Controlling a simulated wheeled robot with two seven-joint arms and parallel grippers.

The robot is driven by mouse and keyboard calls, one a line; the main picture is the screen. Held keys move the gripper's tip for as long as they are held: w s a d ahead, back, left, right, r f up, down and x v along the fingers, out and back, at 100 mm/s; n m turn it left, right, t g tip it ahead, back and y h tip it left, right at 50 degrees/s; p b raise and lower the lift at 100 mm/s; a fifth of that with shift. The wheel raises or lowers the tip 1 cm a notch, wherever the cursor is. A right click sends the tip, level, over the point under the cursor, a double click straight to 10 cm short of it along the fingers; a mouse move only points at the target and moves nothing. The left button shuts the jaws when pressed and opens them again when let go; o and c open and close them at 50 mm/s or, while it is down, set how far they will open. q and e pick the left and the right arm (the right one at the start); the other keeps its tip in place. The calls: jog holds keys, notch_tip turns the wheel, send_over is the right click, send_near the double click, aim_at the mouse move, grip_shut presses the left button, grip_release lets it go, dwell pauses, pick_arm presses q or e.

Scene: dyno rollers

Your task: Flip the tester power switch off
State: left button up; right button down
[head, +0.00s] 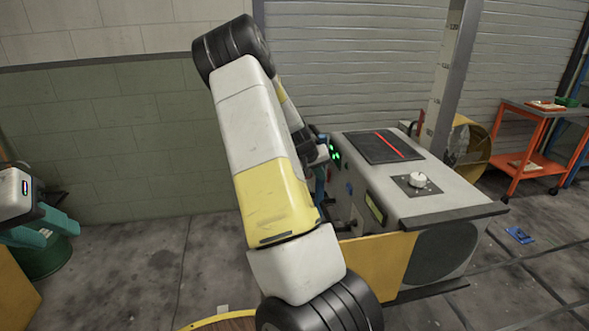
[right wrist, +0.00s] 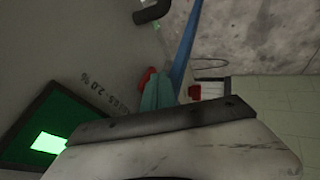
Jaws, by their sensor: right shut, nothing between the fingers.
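The tester is a grey cabinet (head: 440,204) with a black top panel, a white knob and green lights on its left face. My right arm crosses the middle of the head view and hides much of that face. My right gripper (right wrist: 160,92) has teal fingers, shut and empty, beside the cabinet face. A red part (right wrist: 147,76) shows right by the fingertips; I cannot tell whether it is the power switch or whether they touch it. A green lit display (right wrist: 48,143) is at lower left. My left gripper (head: 45,228) is at the far left, away from the tester; its opening is unclear.
An orange cart (head: 535,150) and a yellow fan (head: 468,144) stand behind the tester. A dark green drum (head: 52,262) is under my left gripper. A blue object (head: 519,235) lies on the floor at right. The floor at left is mostly clear.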

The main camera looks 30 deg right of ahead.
jog(key=shift+s+d+f, duration=0.1)
jog(key=shift+d+f, duration=0.1)
jog(key=shift+f, duration=0.2)
jog(key=shift+r, duration=0.1)
